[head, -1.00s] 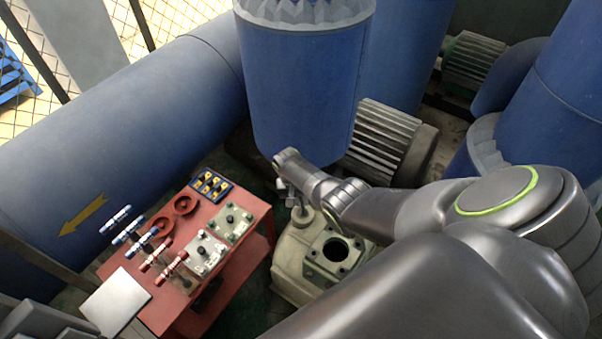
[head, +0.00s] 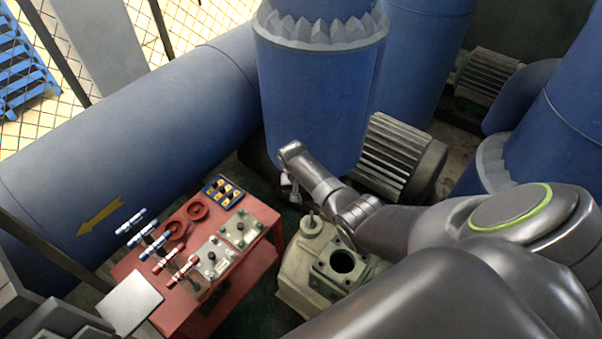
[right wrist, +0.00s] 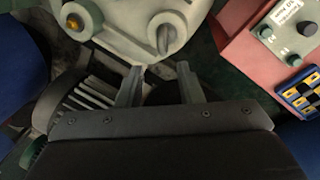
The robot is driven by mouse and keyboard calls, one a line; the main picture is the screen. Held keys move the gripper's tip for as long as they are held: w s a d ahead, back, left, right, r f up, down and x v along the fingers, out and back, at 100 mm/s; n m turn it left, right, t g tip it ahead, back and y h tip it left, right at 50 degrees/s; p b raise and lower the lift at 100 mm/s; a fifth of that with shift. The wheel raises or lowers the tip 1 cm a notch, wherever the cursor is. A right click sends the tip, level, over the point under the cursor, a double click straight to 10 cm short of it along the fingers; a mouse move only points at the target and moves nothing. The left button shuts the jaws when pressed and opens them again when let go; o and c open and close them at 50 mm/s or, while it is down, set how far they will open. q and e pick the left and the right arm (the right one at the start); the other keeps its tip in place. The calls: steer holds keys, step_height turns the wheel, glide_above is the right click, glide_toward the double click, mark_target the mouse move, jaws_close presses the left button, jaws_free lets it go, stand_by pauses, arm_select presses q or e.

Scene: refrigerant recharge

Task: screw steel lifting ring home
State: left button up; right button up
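The steel lifting ring (head: 311,217) stands upright on a round boss of the pale cast housing (head: 300,262). In the right wrist view the ring (right wrist: 166,38) appears nearly edge-on, just beyond my fingertips. My right gripper (head: 287,188) is small and partly hidden by its wrist in the head view, left of and apart from the ring. In the right wrist view my right gripper (right wrist: 160,75) has its two fingers apart with nothing between them. How far the ring's thread is seated cannot be seen. My left gripper is in neither view.
A red bench (head: 190,325) left of the housing carries coloured fittings (head: 168,262), two red rings, valve plates (head: 238,229) and a blue-yellow case (head: 223,191). A blue tank (head: 315,100) and a finned motor (head: 395,155) stand close behind my right wrist.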

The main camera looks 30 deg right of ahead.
step_height(320, 180, up, 10)
steer(key=a, duration=0.1)
steer(key=shift+w+a+f+p, duration=0.2)
steer(key=shift+w+a+p, duration=0.05)
steer(key=shift+w+p, duration=0.2)
